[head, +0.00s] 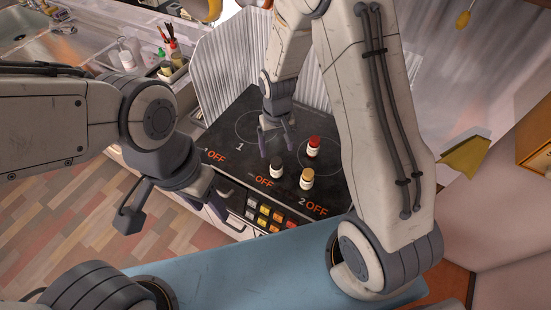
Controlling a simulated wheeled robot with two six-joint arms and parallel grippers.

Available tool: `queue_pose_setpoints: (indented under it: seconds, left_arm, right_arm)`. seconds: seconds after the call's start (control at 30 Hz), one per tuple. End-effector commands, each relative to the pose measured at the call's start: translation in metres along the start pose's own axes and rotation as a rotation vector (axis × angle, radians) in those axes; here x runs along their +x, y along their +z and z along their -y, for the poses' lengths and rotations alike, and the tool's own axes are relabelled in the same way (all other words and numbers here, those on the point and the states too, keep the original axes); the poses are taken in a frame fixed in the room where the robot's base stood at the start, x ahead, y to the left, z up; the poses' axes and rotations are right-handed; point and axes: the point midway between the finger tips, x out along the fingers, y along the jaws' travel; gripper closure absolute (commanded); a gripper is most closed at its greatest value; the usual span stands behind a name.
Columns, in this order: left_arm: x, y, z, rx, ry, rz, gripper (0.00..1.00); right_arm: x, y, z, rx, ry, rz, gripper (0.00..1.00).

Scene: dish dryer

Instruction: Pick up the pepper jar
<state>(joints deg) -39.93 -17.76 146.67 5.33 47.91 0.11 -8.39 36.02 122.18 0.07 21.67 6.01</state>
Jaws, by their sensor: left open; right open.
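Three small jars stand upright on the black stovetop (225,135): a dark-capped jar (276,168), a red-capped jar (313,148) and a tan-capped jar (307,180). Their labels are too small to read, so I cannot tell for sure which holds pepper. My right gripper (277,145) points down over the stovetop, open and empty, just behind the dark-capped jar and left of the red-capped one. My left gripper (174,214) is open and empty, in front of the stove at the left, over the floor side and away from the jars.
A corrugated metal screen (225,65) stands behind the stovetop. Control buttons (262,213) run along the stove's front edge. A utensil holder (175,68) and bottles stand on the counter at the upper left, near the sink (50,45). The stovetop's left part is clear.

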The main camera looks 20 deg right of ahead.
Motion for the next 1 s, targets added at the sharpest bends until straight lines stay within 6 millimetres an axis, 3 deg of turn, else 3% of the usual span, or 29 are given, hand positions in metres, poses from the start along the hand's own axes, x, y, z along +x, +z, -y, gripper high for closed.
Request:
queue_pose_setpoints:
  seconds: [0.3, 0.57, 0.8, 1.0]
  left_arm:
    - [-0.011, -0.001, -0.001, 0.000, 0.000, 0.000, 0.50]
    - [-0.016, -0.001, -0.001, -0.001, 0.000, 0.000, 0.50]
    - [-0.033, -0.002, -0.002, -0.001, 0.000, 0.000, 0.50]
    - [-0.036, -0.002, -0.003, 0.000, 0.000, 0.000, 0.50]
  right_arm:
    - [0.043, -0.001, -0.004, 0.011, 0.001, 0.006, 0.14]
    - [0.060, -0.003, -0.003, 0.010, 0.001, 0.003, 0.14]
    - [0.087, -0.006, -0.001, 0.009, 0.001, 0.006, 0.14]
    - [0.106, -0.007, -0.001, 0.010, 0.001, 0.003, 0.14]
